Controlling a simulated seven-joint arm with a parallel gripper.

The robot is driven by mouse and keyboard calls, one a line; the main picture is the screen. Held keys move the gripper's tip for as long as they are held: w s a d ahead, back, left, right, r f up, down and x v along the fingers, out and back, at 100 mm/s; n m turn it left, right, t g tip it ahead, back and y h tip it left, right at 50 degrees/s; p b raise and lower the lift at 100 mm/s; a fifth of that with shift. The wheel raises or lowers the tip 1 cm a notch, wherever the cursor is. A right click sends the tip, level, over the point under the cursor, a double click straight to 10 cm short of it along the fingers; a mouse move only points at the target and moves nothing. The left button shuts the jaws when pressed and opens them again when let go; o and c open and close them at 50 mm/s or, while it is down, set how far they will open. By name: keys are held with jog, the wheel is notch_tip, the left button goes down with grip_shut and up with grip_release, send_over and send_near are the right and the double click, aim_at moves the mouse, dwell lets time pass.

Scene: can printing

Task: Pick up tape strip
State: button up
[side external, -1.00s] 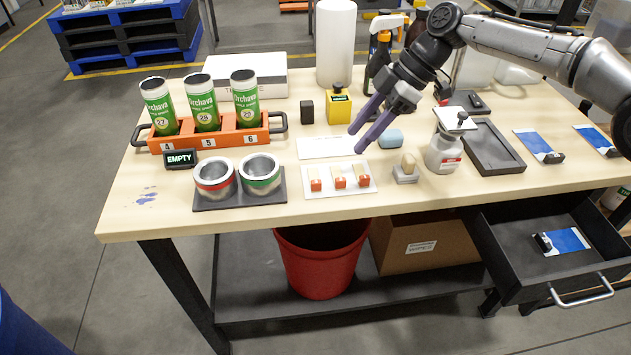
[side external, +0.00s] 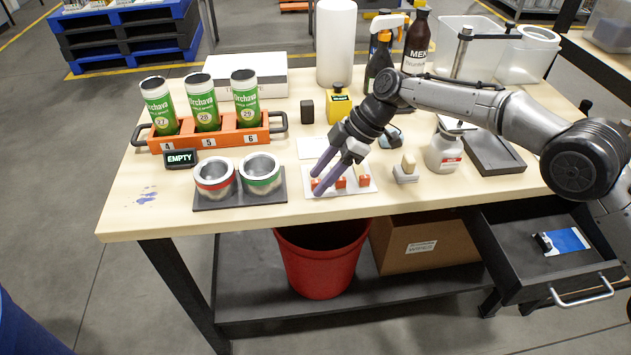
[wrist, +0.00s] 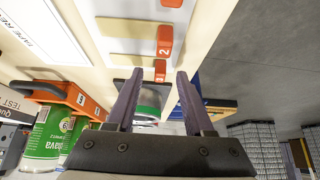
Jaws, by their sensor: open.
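Three short tape strips with red tabs lie on a white card (side external: 368,188) near the table's front edge. The left tab (side external: 316,184) shows beside my fingertips; the middle tab (side external: 341,183) and right tab (side external: 363,178) are partly behind or beside my gripper. In the wrist view, tab 3 (wrist: 160,70) appears between my fingertips and tab 2 (wrist: 165,41) lies beyond, with another tab (wrist: 171,3) at the top edge. My gripper (side external: 317,184) is open and empty, low over the card, its fingers slanting down to the left. The exact height gap cannot be told.
Two metal cups (side external: 261,176) stand on a dark tray (side external: 238,201) just left of the card. An orange rack (side external: 221,142) with three green cans stands behind.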

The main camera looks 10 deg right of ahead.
jog(key=shift+a+f, duration=0.15)
jog(key=shift+f, duration=0.05)
grip_shut()
jog(key=shift+r, duration=0.1)
dwell(0.4)
jog(key=shift+r, duration=0.55)
notch_tip(320, 180, up, 2)
jog(key=s+d+r, duration=0.4)
jog(key=s+r, duration=0.1)
jog(key=r, duration=0.2)
jog(key=s+d+r, duration=0.4)
jog(key=s+r, duration=0.2)
jog(key=r, duration=0.1)
jog(key=shift+d+r, duration=0.25)
jog(key=shift+r, duration=0.15)
